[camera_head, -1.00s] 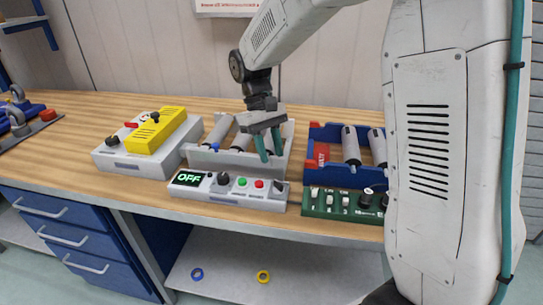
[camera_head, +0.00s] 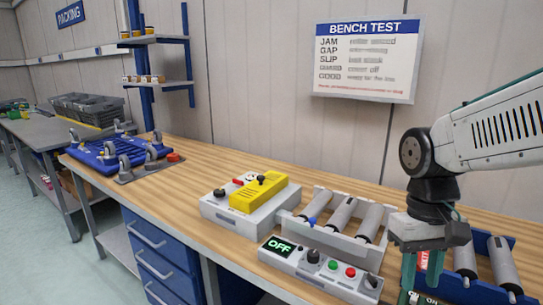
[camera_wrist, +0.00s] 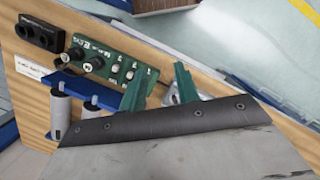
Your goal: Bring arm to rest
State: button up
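My gripper (camera_head: 420,276) hangs from my arm at the right of the head view, above the bench's front edge. Its two green fingers point down and stand apart with nothing between them. They also show apart in the wrist view (camera_wrist: 157,86). In the head view the gripper partly hides a blue roller unit (camera_head: 498,246) behind it. A green switch panel (camera_wrist: 108,62) with knobs lies near the fingers in the wrist view.
A grey control box (camera_head: 318,272) reading OFF stands left of the gripper, before a grey roller unit (camera_head: 328,236). A yellow-topped box (camera_head: 262,196) and a blue caster plate (camera_head: 106,152) stand farther left. A BENCH TEST sign (camera_head: 367,60) hangs behind.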

jog(key=s+d+r+t, duration=0.1)
jog(key=s+r+t, duration=0.2)
jog(key=s, duration=0.7)
jog(key=shift+m, duration=0.4)
jog(key=shift+d, duration=0.1)
